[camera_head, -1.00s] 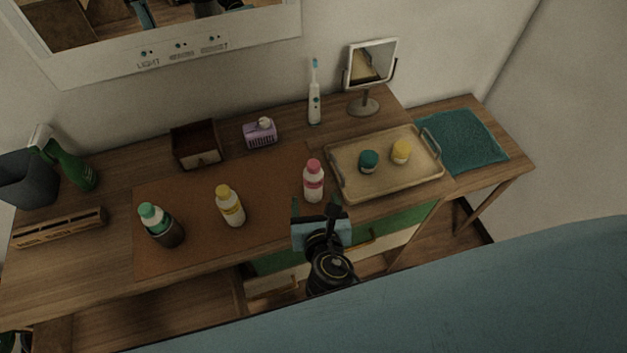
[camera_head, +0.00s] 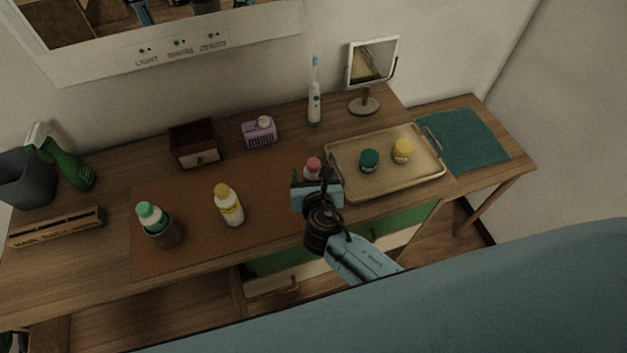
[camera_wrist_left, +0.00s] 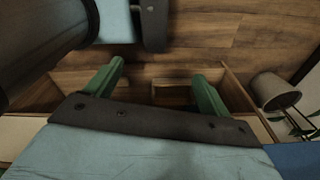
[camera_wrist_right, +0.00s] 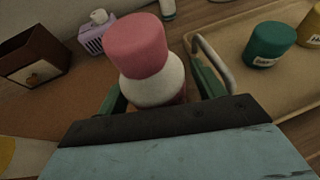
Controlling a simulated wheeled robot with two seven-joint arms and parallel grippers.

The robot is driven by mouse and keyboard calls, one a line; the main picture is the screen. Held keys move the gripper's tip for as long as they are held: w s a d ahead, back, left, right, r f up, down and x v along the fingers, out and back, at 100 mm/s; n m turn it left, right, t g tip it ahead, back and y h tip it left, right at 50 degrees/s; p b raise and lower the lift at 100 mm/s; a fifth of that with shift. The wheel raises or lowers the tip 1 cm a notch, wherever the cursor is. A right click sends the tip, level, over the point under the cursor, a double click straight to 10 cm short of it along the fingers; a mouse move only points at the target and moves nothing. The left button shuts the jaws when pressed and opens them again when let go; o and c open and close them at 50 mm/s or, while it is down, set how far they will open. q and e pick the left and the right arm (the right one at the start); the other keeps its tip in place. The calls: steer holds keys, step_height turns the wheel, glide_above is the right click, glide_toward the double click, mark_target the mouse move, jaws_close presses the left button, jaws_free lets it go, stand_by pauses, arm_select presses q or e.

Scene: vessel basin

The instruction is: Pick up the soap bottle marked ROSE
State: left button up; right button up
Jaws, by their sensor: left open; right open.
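A bottle with a pink cap (camera_head: 313,167) and white shoulder stands upright at the mat's right end, beside the tray. My right gripper (camera_head: 318,190) is open in front of it and hides most of its body. In the right wrist view the pink-capped bottle (camera_wrist_right: 153,75) stands between the two green fingers (camera_wrist_right: 160,95), which are apart. No ROSE marking is readable. A yellow-capped bottle (camera_head: 229,206) and a green-capped dark bottle (camera_head: 158,225) stand further left. My left gripper (camera_wrist_left: 157,85) is open and empty in the left wrist view, away from the bottles.
A tan tray (camera_head: 390,190) with a teal jar (camera_head: 369,160) and a yellow jar (camera_head: 402,151) lies close to the right. A toothbrush (camera_head: 314,95), mirror (camera_head: 372,65), purple box (camera_head: 260,133) and brown box (camera_head: 195,146) stand behind. The brown mat (camera_head: 270,195) is clear between bottles.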

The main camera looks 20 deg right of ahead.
steer(key=c, duration=1.2)
steer(key=shift+r, duration=0.1)
